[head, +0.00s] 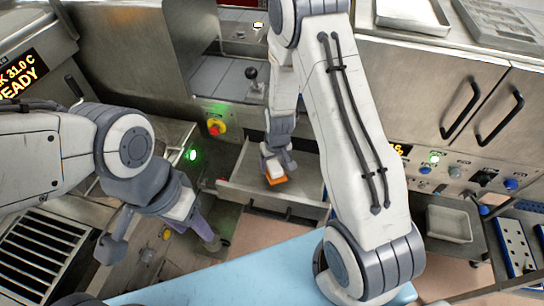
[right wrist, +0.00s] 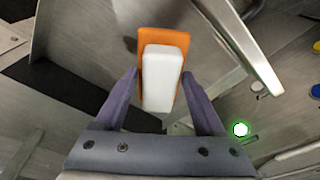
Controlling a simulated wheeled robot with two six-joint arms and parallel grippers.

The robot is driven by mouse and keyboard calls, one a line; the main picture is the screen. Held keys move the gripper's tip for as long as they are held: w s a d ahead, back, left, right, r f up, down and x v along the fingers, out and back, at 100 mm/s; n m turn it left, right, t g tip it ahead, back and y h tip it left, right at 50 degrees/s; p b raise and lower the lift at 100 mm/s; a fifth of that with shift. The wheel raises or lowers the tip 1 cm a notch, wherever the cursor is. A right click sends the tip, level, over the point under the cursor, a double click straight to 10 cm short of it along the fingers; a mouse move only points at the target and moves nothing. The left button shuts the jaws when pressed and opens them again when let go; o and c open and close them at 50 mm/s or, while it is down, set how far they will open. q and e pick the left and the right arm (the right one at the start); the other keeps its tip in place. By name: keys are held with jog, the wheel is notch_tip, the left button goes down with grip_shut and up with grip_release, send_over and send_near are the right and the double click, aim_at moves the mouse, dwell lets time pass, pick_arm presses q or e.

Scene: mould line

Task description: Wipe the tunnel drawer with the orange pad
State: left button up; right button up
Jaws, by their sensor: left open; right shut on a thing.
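The orange pad (head: 276,181) has a white block handle and is low inside the open steel drawer (head: 237,188) in the head view. I take this as the tunnel drawer. My right gripper (head: 279,163) is shut on the pad's handle. In the right wrist view the purple fingers of my right gripper (right wrist: 160,78) stand on both sides of the white handle, with the orange pad (right wrist: 176,40) beyond it. I cannot tell whether the pad touches the drawer floor. My left gripper (head: 160,240) is open and empty, left of the drawer.
A light blue surface (head: 265,268) lies in front. A control panel with a lit green button (head: 434,157) is right of my right arm. A grey tray (head: 449,224) sits below it. A red knob on yellow (head: 216,127) is above the drawer's left side. A slotted grate (head: 40,245) is at the left.

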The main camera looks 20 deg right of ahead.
jog(key=shift+r+p, duration=0.75)
jog(key=shift+r, duration=0.4)
